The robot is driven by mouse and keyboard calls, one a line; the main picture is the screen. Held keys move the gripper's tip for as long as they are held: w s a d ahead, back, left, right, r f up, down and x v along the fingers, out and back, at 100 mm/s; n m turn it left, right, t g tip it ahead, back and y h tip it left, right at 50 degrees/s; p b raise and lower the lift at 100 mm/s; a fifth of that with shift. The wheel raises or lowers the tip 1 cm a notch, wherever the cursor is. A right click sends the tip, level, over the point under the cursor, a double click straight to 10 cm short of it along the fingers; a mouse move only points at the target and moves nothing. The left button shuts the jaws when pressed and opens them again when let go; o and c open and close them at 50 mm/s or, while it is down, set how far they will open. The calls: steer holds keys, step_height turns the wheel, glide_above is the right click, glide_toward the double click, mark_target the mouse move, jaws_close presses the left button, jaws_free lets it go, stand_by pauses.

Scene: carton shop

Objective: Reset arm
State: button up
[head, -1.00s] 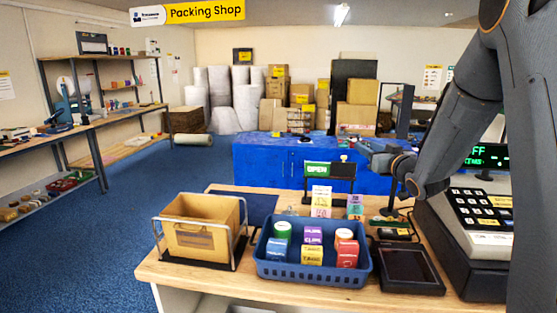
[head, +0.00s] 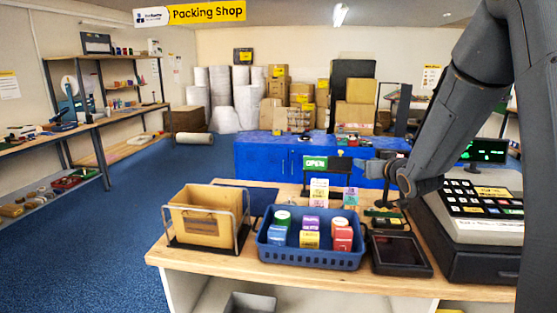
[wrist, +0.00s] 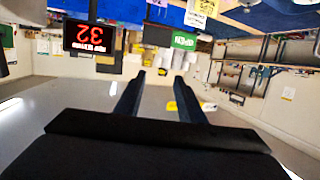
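My gripper (head: 372,168) is above the right part of the wooden counter (head: 205,262), near the OPEN sign (head: 315,163), and points left in the head view. In the wrist view, its two dark fingers (wrist: 159,76) stand apart with nothing between them. My arm comes down from the upper right and bends at the wrist above the counter.
A blue basket (head: 310,259) of small coloured goods stands on the counter, between a carton in a wire holder (head: 208,220) and a dark tray (head: 400,255). A cash register (head: 470,255) is at right. Blue floor (head: 120,225) is clear at left.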

steer(key=s+a+f+g+h, duration=0.1)
steer(key=s+a+f+g, duration=0.3)
steer(key=s, duration=0.8)
steer(key=s+a+f+m+g, duration=0.15)
steer(key=s+f+g, duration=0.35)
steer(key=s, duration=0.6)
steer(key=s+a+f+g+h, duration=0.1)
steer(key=s+a+f+g, duration=0.4)
steer(key=s, duration=0.7)
step_height(320, 180, down, 12)
steer(key=d+b, duration=0.2)
steer(key=b, duration=0.8)
steer(key=shift+s, duration=0.4)
steer(key=shift+r, duration=0.1)
